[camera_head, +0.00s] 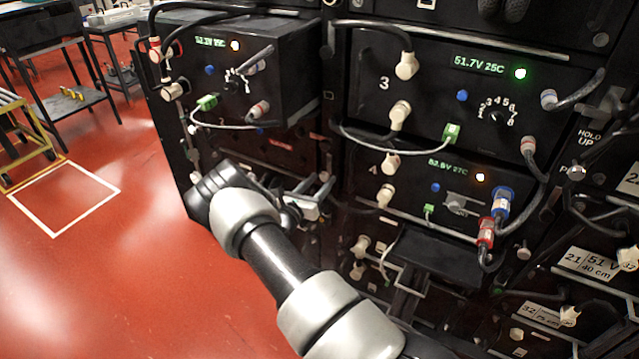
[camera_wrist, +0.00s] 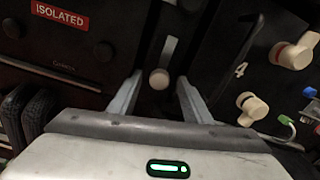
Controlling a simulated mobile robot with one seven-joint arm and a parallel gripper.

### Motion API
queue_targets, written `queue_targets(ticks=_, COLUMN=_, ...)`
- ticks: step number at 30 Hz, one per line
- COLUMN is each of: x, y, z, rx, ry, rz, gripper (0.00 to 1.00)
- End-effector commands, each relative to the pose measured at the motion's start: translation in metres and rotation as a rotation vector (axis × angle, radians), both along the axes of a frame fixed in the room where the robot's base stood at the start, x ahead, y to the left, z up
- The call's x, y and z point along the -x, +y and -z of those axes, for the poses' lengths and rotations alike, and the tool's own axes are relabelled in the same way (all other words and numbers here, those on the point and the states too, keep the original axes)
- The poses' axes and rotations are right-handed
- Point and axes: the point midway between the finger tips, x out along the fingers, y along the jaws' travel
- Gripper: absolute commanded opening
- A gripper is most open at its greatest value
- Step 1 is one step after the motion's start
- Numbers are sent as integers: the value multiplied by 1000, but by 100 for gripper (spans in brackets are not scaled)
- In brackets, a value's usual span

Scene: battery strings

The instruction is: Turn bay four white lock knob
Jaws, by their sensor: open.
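Bay four (camera_head: 410,170) is the lower right module, with a display reading about 52.8V 27C and an amber light. Its panel, marked 4, also shows in the wrist view (camera_wrist: 225,60). A small round white knob (camera_wrist: 159,79) sits at the lower end of a grey strip, left of that panel. My gripper (camera_wrist: 160,84) is open, with one finger on each side of the knob; I cannot tell whether either finger touches it. In the head view my gripper (camera_head: 318,196) is at the left edge of bay four, and the knob cannot be made out there.
Beige plugs (camera_wrist: 250,107) stick out just right of my gripper. A red ISOLATED label (camera_wrist: 60,15) is on the dark panel to the left. Blue (camera_head: 502,203) and red (camera_head: 486,232) connectors hang at bay four's right. Open red floor (camera_head: 130,250) lies left.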

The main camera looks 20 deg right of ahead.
Motion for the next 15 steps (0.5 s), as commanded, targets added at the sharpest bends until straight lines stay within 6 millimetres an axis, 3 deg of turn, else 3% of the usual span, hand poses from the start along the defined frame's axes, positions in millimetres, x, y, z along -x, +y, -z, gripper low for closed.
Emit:
queue_targets(ticks=8, x=-1, y=-1, z=0, rx=0, ry=0, rz=-1, gripper=43)
queue_targets(ticks=15, x=-1, y=-1, z=0, rx=0, ry=0, rz=0, gripper=4)
